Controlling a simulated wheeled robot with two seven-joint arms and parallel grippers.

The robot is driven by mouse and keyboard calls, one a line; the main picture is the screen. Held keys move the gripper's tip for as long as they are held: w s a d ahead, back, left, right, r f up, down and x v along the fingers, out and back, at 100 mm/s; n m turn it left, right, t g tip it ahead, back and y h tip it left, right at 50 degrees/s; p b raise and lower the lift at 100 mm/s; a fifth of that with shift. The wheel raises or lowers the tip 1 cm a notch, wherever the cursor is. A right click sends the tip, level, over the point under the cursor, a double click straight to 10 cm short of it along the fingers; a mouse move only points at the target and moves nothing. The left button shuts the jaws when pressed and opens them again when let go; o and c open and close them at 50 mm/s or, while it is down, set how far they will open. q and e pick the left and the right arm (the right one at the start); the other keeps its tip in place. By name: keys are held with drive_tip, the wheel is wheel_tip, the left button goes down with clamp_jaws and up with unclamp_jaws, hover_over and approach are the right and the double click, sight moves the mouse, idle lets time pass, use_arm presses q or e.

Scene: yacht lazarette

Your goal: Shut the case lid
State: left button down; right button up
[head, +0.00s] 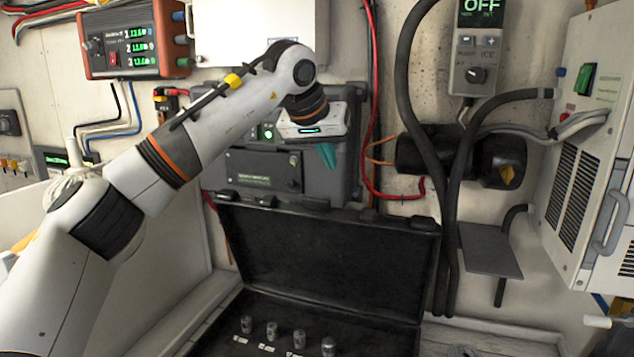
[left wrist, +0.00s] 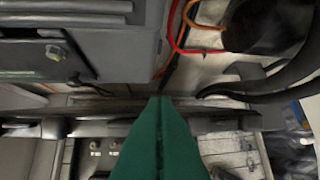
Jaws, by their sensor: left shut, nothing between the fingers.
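The black case (head: 258,306) stands low in front of me with its lid (head: 320,255) open and roughly upright, its dark inner face towards me. Several small metal fittings (head: 299,338) stand in a row in the base, next to white labels. My left gripper (head: 328,156) has teal fingers, shut and empty, pointing down above the lid's top edge. In the left wrist view the shut fingers (left wrist: 160,105) cover part of the lid's edge (left wrist: 215,121). I cannot tell whether they touch it. My right gripper is not in view.
A grey equipment box (head: 262,170) is on the wall behind my left gripper. Black hoses (head: 458,190) run down just right of the lid. A small grey shelf (head: 490,250) and a white vented unit (head: 590,150) stand further right. The space above the case base is clear.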

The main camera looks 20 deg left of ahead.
sight(314, 198)
use_arm(q)
drive_tip(key=a+r+y, duration=0.2)
drive_tip(key=a, duration=0.2)
drive_tip(key=p+x, duration=0.1)
drive_tip(key=x, duration=0.2)
drive_tip(key=p+x, duration=0.1)
drive_tip(key=x, duration=0.5)
drive_tip(key=shift+d+f+p, duration=0.2)
drive_tip(key=shift+d+p, duration=0.15)
drive_tip(key=shift+p, duration=0.05)
drive_tip(key=s, duration=0.2)
drive_tip(key=shift+s+f, duration=0.25)
drive_tip(key=shift+s, duration=0.1)
drive_tip(key=shift+s+a+f, duration=0.1)
drive_tip(key=shift+s, duration=0.35)
drive_tip(key=shift+f, duration=0.1)
drive_tip(key=shift+s, duration=0.1)
